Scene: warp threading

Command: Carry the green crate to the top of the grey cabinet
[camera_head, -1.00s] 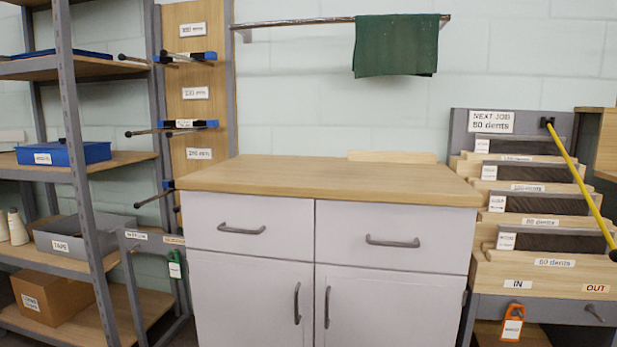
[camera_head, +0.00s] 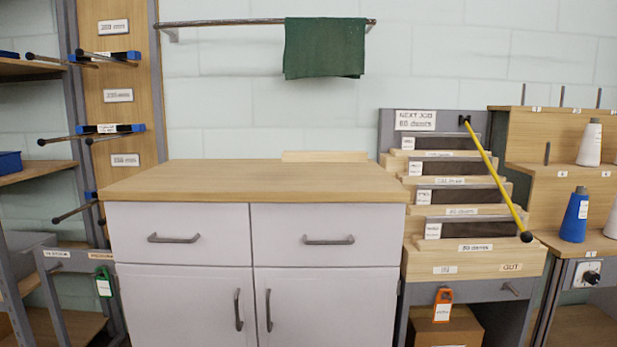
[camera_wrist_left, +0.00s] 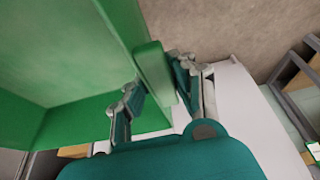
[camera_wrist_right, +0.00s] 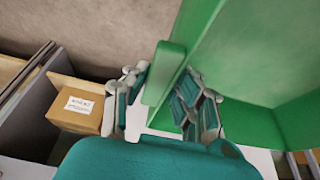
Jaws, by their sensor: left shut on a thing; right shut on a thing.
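The cabinet (camera_head: 180,222) stands ahead in the head view, pale grey with a wooden top (camera_head: 255,182). The top is bare except for a low wooden strip at its back edge. The green crate shows only in the wrist views; the head view shows neither it nor my grippers. My left gripper (camera_wrist_left: 155,80) is shut on one rim of the crate (camera_wrist_left: 20,125). My right gripper (camera_wrist_right: 163,85) is shut on another rim of the crate (camera_wrist_right: 275,118). Both hold it between their fingers. No contents show in the visible part of the crate.
A stepped reed rack (camera_head: 470,258) with a yellow rod (camera_head: 490,170) stands right of the cabinet. Spool shelves (camera_head: 545,150) are farther right. Left are a board with clamps (camera_head: 118,100) and metal shelving. A green cloth (camera_head: 325,48) hangs on a rail above the cabinet.

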